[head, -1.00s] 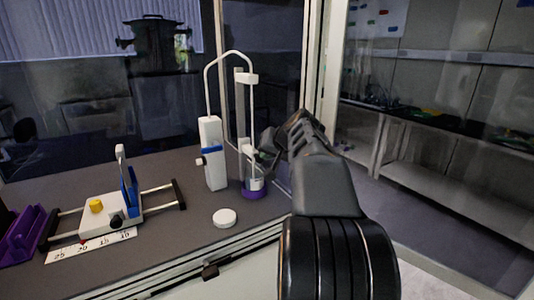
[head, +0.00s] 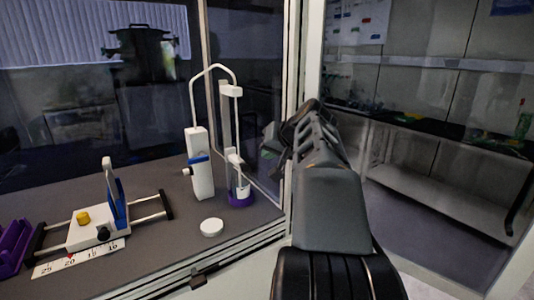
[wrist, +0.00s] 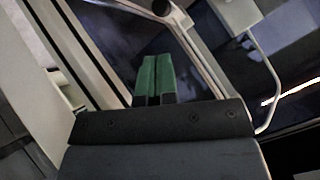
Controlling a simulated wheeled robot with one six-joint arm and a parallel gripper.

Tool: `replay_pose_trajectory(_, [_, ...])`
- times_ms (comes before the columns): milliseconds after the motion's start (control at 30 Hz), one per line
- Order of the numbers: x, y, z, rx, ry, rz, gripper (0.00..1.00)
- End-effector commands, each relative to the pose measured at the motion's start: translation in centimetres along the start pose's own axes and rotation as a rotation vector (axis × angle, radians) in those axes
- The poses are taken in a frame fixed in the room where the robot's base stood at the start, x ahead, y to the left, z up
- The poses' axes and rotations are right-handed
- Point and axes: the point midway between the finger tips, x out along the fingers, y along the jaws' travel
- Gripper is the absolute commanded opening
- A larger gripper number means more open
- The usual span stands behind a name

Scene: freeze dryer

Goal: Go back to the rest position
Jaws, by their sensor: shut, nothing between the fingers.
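My gripper (wrist: 154,80) shows in the wrist view with its two green fingers pressed together and nothing between them. In the head view my arm reaches up from the bottom right, and the gripper end (head: 270,140) is partly hidden behind the wrist links. It is to the right of the white stand with the bent tube (head: 202,165) and apart from it. No rest mark shows in the frames.
A glass vessel on a purple base (head: 240,199) stands beside the white stand. A white round cap (head: 211,227) lies in front. A slide device with a yellow knob (head: 83,217) and a purple rack (head: 12,247) are at left. A window frame post (head: 301,110) is close to my arm.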

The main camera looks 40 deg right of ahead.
Motion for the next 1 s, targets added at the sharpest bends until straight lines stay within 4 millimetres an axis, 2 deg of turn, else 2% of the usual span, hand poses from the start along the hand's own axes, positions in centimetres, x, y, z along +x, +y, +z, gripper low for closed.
replay_pose_trajectory(700, [0.0, 0.4, 0.0, 0.035, 0.004, 0.018, 0.0])
replay_pose_trajectory(767, [0.7, 1.6, 0.9, 0.063, -0.019, 0.056, 0.0])
replay_pose_trajectory(867, [2.1, 3.9, 4.0, 0.108, -0.085, 0.141, 0.0])
replay_pose_trajectory(967, [4.0, 3.9, 9.6, 0.084, -0.2, 0.222, 0.0])
replay_pose_trajectory(1000, [4.7, 3.4, 12.1, 0.054, -0.249, 0.249, 0.0])
